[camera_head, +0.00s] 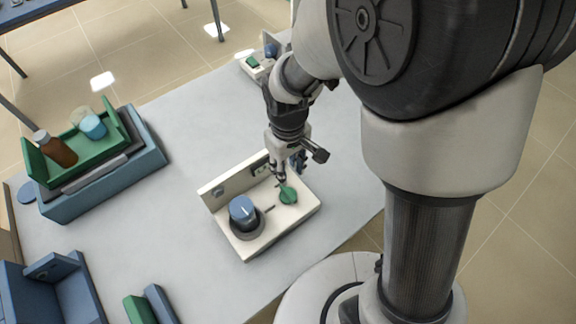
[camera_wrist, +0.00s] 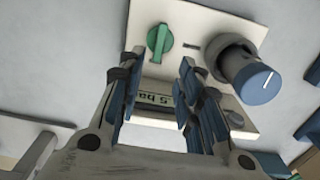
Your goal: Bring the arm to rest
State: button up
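A cream control unit (camera_head: 262,245) with an upright back plate stands on the grey table. It carries a green knob (camera_head: 288,194) and a larger blue-capped knob (camera_head: 242,210). My gripper (camera_head: 280,178) is over the unit, close to the green knob. In the wrist view my gripper (camera_wrist: 158,66) has its two fingers apart with nothing held between them. The green knob (camera_wrist: 159,42) shows just beyond the fingertips, and the blue-capped knob (camera_wrist: 252,76) is to their right. I cannot tell whether a fingertip touches the green knob.
A green tray (camera_head: 95,150) with a brown bottle (camera_head: 56,149) and a blue-lidded jar (camera_head: 93,127) sits at the left. Blue holders (camera_head: 50,290) lie at the front left. A small unit with a green switch (camera_head: 253,62) stands at the back. The table between is clear.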

dwell(0.3)
jog(key=s+d+r+m+t, duration=0.2)
jog(key=s+d+r+m, duration=0.1)
jog(key=s+d+r, duration=0.2)
jog(key=s+d+r+m+t, duration=0.2)
jog(key=s+d+r, duration=0.4)
jog(key=r, duration=0.8)
jog(key=s+m, duration=0.1)
jog(key=s, duration=0.2)
jog(key=shift+d+r+m+t, duration=0.3)
